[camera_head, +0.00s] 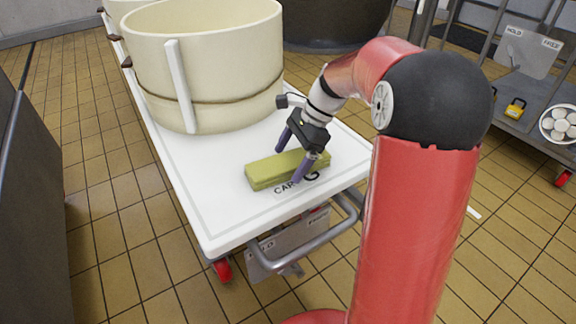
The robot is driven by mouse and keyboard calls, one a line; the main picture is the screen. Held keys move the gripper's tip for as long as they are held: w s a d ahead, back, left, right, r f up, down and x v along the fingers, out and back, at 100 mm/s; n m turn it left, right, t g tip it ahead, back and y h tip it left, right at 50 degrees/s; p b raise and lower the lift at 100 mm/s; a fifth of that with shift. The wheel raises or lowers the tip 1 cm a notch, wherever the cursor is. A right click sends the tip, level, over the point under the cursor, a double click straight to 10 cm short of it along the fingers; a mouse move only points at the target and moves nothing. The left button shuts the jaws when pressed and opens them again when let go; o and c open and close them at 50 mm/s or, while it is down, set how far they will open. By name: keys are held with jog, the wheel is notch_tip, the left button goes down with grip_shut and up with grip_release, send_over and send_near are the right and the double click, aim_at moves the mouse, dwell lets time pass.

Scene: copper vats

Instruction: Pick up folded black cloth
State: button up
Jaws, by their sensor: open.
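No folded black cloth can be made out in this view. An olive-green oblong block (262,173), perhaps a folded cloth or a sponge, lies on the white cart top near its front edge. My gripper (290,165) is over the right part of this block, pointing down. Its two purple fingers are apart, one on the far side and one on the near side of the block. The jaws are open. Whether the fingers touch the block cannot be told.
The white cart (215,208) has printed lettering beside the block and a metal handle (318,235) at its front. A large cream tub (215,65) stands behind. A metal shelf at right holds a yellow padlock (515,109) and a round white item (560,124).

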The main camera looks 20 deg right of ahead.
jog(key=c, duration=1.1)
jog(key=shift+c, duration=0.4)
jog(key=shift+r, duration=0.2)
